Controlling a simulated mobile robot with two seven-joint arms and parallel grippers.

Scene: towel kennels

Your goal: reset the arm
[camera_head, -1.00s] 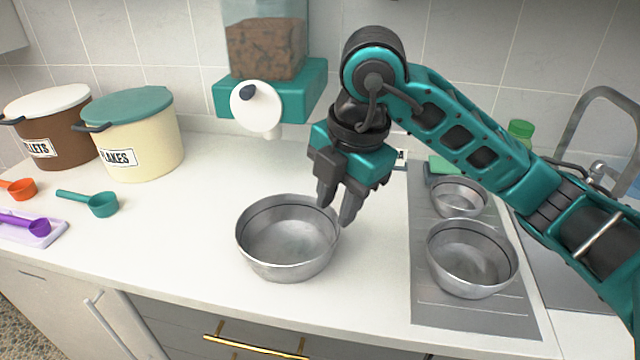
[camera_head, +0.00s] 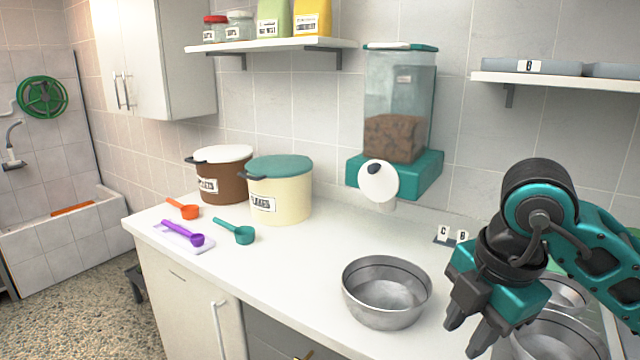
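My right gripper (camera_head: 466,335) is at the lower right, pointing down, with its arm coming in from the right edge. Its two fingers stand a little apart with nothing seen between them. In the picture it is just right of a steel bowl (camera_head: 385,292) on the white counter (camera_head: 290,262), and the bowl looks empty. The gripper and arm partly cover two more steel bowls at the lower right, the nearer one (camera_head: 560,340) cut by the frame. My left gripper is not in view.
A kibble dispenser (camera_head: 395,130) hangs on the wall behind the bowl. A brown bin (camera_head: 222,182) and a cream bin (camera_head: 282,195) stand at the counter's back. Orange (camera_head: 184,209), purple (camera_head: 186,234) and teal (camera_head: 238,233) scoops lie left. The counter between is clear.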

